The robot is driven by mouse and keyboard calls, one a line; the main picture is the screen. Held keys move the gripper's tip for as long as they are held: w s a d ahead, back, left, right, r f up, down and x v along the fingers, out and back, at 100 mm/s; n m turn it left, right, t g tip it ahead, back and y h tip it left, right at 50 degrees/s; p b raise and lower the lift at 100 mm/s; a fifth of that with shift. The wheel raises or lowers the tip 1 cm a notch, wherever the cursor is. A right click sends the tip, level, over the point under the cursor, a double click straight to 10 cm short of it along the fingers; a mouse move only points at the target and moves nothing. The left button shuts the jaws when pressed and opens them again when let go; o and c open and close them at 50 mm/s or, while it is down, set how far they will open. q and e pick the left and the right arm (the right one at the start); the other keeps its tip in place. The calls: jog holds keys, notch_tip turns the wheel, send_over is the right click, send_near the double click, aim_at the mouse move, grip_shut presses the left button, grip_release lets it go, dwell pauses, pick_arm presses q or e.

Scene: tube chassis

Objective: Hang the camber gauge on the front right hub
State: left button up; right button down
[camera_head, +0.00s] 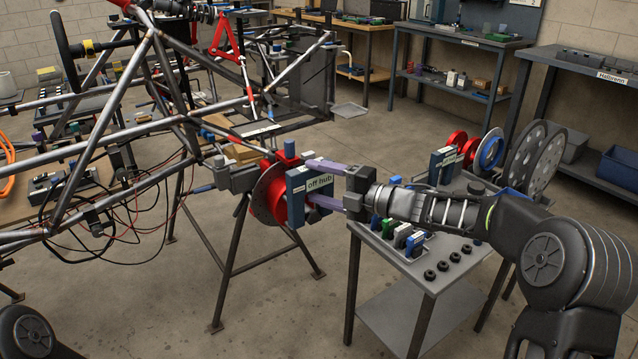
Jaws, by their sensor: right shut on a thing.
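My left gripper is out of view.
The chassis (158,38) stands on dark trestles at the left. A grey cart (462,272) under my right arm holds several small coloured blocks, black nuts, another blue block (443,165) and discs. Workbenches line the back wall. The floor between is clear.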

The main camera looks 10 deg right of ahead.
notch_tip(320, 180, down, 4)
jog(key=b, duration=0.3)
jog(key=shift+r, duration=0.25)
dwell(0.5)
jog(key=shift+r, duration=0.1)
jog(key=shift+r+p, duration=0.8)
jog(key=shift+r, duration=0.15)
jog(key=shift+r, duration=0.15)
dwell(0.9)
jog(key=shift+r+p, duration=0.45)
jog(key=shift+r, duration=0.2)
